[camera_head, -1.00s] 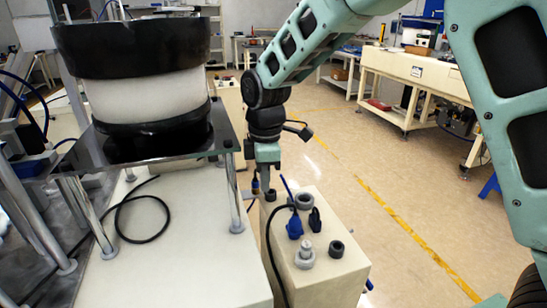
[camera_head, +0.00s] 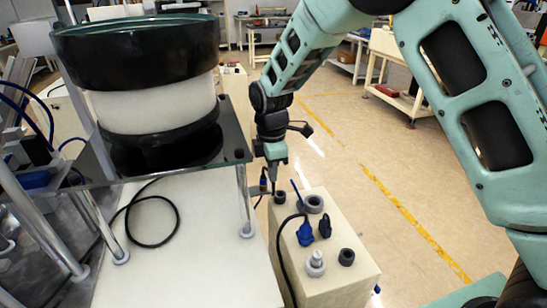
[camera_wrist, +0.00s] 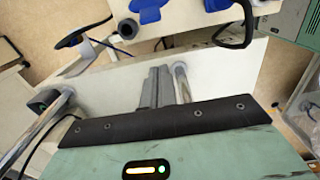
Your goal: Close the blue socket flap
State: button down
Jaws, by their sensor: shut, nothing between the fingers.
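The cream box (camera_head: 330,275) has several sockets on top. A thin blue upright piece (camera_head: 297,192) stands near its back; it looks like the socket flap raised and seen edge-on. A blue plug-like part (camera_head: 305,234) with a black cable is in front of it, with a darker blue one (camera_head: 325,226) beside it. My gripper (camera_head: 278,182) is shut and empty, pointing down over the box's back left corner, left of the upright blue piece. I cannot match these surely.
A large black-and-white bowl feeder (camera_head: 150,90) stands on a dark plate at left. Its pale base (camera_head: 190,265) adjoins the cream box, with a metal post (camera_head: 243,205) close to my gripper. Open floor lies right.

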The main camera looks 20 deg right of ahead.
jog(key=shift+d+f+p, duration=0.55)
jog(key=shift+d+f, duration=0.25)
jog(key=shift+d, duration=0.2)
jog(key=shift+d+f+p, duration=0.5)
jog(key=shift+d+f, duration=0.25)
jog(key=shift+d, duration=0.2)
jog(key=shift+d+r+y+b, duration=0.15)
jog(key=shift+d+y+b, duration=0.15)
jog(key=shift+y, duration=0.1)
